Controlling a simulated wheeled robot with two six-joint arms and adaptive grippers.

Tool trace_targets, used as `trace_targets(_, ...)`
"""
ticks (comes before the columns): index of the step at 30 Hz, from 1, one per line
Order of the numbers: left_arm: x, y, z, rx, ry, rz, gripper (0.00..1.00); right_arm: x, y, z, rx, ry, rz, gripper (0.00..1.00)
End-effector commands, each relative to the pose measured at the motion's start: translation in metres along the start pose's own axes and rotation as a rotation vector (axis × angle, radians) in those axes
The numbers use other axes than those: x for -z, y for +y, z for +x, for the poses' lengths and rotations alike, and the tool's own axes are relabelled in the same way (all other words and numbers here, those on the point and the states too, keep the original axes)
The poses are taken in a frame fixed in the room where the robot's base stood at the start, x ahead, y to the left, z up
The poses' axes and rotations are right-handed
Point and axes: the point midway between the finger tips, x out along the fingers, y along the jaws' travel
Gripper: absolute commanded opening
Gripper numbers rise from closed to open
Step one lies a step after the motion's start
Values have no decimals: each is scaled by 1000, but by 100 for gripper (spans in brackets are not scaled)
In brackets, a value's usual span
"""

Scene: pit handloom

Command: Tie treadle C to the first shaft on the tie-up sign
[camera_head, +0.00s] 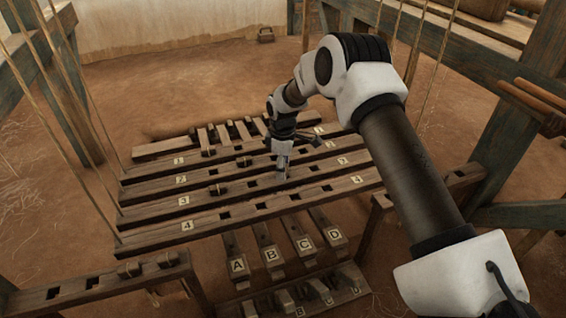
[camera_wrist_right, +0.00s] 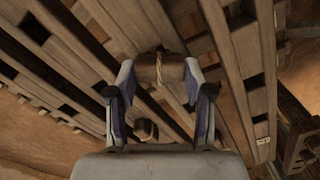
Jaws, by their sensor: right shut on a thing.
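My right gripper (camera_head: 283,168) is over the slotted shafts and, in the wrist view (camera_wrist_right: 158,85), shut on a small wooden toggle (camera_wrist_right: 172,70) with cord around its middle. In the head view its tips overlap the shaft labelled 3 (camera_head: 240,191); I cannot tell whether the toggle touches it. The shaft labelled 1 (camera_head: 150,175) is the farthest numbered bar. Treadle C (camera_head: 305,244) lies in front, between treadle B (camera_head: 271,254) and treadle D (camera_head: 335,233). The tie-up sign is not in view. My left gripper is not in view.
Other toggles sit on the shafts, one on shaft 3 (camera_head: 216,190). Treadle A (camera_head: 238,265) is left of B. Cords hang at the left (camera_head: 90,190). Frame posts (camera_head: 525,95) stand at the right. A slotted beam (camera_head: 100,287) is at lower left.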

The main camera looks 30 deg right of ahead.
Motion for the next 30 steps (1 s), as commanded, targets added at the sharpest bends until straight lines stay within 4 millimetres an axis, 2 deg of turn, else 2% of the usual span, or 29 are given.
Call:
trace_targets(14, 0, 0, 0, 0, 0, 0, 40, 0, 0, 2, -1, 0, 0, 25)
trace_targets(15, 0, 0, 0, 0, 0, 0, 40, 0, 0, 2, -1, 0, 0, 58)
trace_targets(17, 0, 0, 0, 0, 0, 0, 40, 0, 0, 2, -1, 0, 0, 79)
trace_targets(26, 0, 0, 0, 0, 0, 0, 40, 0, 0, 2, -1, 0, 0, 80)
trace_targets(30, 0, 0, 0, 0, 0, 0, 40, 1, 1, -9, -2, 2, 0, 80)
